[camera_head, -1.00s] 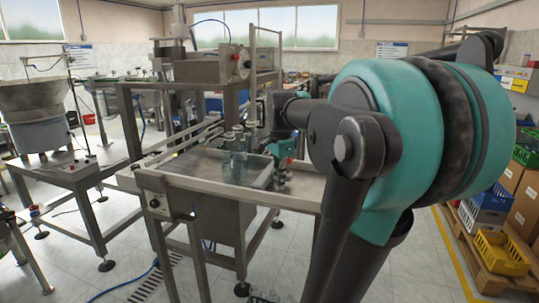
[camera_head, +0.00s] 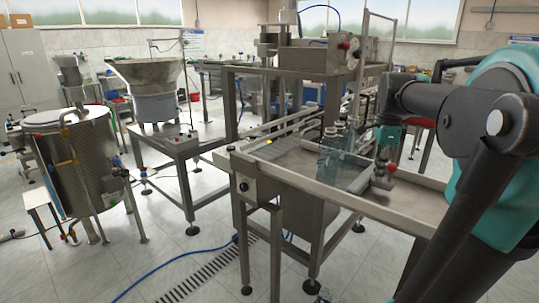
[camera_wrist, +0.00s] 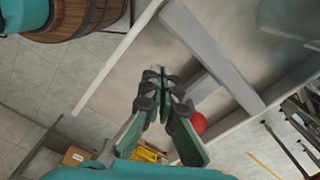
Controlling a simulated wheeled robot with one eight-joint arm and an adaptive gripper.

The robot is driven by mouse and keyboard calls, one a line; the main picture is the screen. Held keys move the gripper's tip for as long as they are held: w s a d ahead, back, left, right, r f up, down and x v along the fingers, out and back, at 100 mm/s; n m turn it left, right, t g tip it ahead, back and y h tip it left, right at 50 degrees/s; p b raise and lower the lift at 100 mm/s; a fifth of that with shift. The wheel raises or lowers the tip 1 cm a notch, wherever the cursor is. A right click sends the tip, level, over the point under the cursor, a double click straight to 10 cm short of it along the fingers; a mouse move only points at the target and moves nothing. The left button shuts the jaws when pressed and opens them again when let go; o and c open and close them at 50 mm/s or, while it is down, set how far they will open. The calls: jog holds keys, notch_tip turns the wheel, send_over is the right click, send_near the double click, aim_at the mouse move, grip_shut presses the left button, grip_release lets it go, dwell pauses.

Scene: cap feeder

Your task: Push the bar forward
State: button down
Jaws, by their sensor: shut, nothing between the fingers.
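The bar is a grey metal strip lying across the feeder tray; it shows in the head view (camera_head: 362,181) and runs diagonally across the wrist view (camera_wrist: 212,55). A red knob (camera_wrist: 198,123) sits by the bar's near end and also shows in the head view (camera_head: 391,168). My gripper (camera_wrist: 158,75) is shut and empty, pointing down over the tray beside the bar. In the head view my gripper (camera_head: 384,158) is just behind and left of the knob. I cannot tell whether the fingers touch the bar.
The metal tray (camera_head: 300,170) has raised rims. Clear glass bottles (camera_head: 335,145) stand in it left of the bar. A machine frame (camera_head: 310,60) rises behind. A steel tank (camera_head: 80,150) and a bowl feeder (camera_head: 150,90) stand at left. Floor at front left is mostly free.

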notch_tip(320, 180, down, 6)
jog(key=shift+w+a+f, duration=0.4)
jog(key=shift+w+a, duration=0.05)
jog(key=shift+a, duration=0.25)
jog(key=w+a, duration=0.7)
jog(key=a, duration=0.3)
jog(key=w+a, duration=0.8)
jog(key=a, duration=0.3)
jog(key=w+a, duration=0.8)
jog(key=a, duration=0.2)
jog(key=shift+a, duration=0.25)
notch_tip(320, 180, up, 10)
jog(key=s+d, duration=0.1)
jog(key=shift+s+d, duration=0.2)
jog(key=shift+d, duration=0.2)
dwell(0.8)
